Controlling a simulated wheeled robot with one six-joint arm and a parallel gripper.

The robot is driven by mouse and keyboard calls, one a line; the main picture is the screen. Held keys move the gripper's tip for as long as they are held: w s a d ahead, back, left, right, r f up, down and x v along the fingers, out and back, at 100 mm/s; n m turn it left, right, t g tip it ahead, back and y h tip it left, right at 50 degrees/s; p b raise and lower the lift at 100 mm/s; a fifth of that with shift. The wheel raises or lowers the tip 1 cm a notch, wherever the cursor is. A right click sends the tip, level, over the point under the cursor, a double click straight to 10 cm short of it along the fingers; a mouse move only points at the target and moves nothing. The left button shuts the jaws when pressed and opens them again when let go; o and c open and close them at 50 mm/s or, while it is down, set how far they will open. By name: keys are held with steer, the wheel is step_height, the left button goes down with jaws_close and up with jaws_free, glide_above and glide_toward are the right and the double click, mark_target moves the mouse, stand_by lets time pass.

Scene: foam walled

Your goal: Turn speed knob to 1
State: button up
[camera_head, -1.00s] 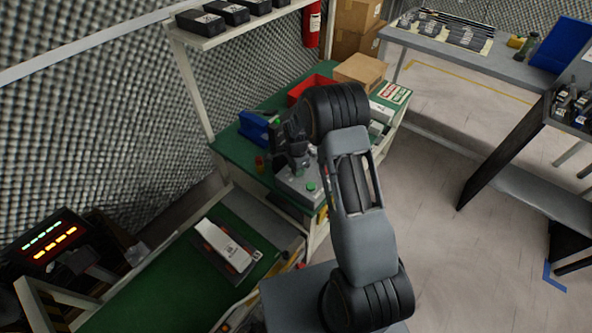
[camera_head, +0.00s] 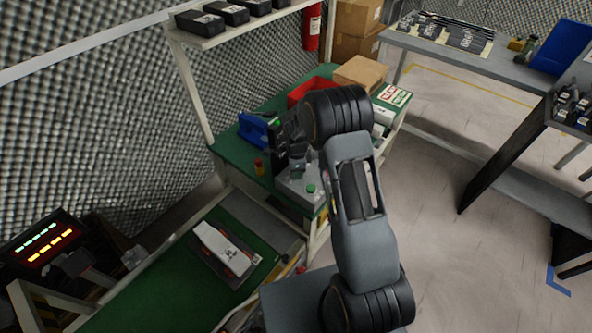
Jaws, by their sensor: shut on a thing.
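A grey control box (camera_head: 291,190) with a green button (camera_head: 311,188) stands at the front corner of the green workbench (camera_head: 236,150). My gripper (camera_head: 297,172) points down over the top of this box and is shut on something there. The speed knob itself is hidden under my gripper, so its setting cannot be read. My dark wrist and grey arm cover much of the bench to the right of the box.
A blue bin (camera_head: 255,129), a red bin (camera_head: 309,88) and a cardboard box (camera_head: 360,72) stand on the bench. A small red and yellow item (camera_head: 259,167) is left of the control box. A green conveyor (camera_head: 190,285) carrying a white part (camera_head: 222,246) lies in front.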

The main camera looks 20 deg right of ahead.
steer(key=shift+s+f, duration=0.1)
steer(key=shift+s, duration=0.05)
steer(key=o, duration=0.9)
step_height(320, 180, up, 14)
stand_by(0.6)
